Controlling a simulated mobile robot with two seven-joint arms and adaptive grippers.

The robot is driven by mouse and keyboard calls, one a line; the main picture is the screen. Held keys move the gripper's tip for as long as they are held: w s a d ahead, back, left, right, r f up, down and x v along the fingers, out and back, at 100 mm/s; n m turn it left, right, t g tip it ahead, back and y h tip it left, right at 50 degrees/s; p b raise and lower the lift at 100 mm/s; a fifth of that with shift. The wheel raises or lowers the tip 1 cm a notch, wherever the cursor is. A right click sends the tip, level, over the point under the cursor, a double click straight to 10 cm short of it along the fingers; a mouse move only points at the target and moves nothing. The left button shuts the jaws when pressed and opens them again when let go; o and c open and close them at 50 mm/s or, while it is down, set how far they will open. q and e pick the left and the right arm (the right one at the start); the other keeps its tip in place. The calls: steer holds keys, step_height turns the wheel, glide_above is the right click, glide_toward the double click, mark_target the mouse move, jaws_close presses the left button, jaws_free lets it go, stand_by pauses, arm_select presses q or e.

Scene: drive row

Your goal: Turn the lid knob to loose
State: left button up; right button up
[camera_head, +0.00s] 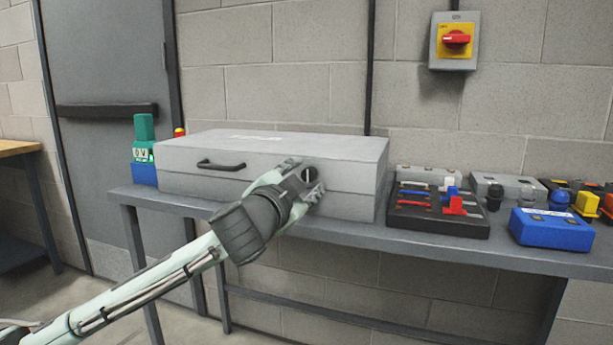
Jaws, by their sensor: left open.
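A large grey case (270,158) with a closed lid sits on the grey bench. A dark round lid knob (309,174) is on its front face, to the right of a black handle (221,165). My left gripper (312,180) is open at the knob, with its fingers around or just in front of it. I cannot tell whether the fingers touch the knob. The gripper hides part of the case front, and the knob's marking is too small to read. My right gripper is not in view.
The bench (400,243) is crowded right of the case: a black tray (410,221) of coloured tools, grey boxes and a blue box (550,230). A green meter (143,137) stands left. A red switch (456,40) is on the wall. The space before the bench is free.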

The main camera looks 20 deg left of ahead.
arm_select(q)
steer(key=shift+w, duration=0.7)
jaws_close()
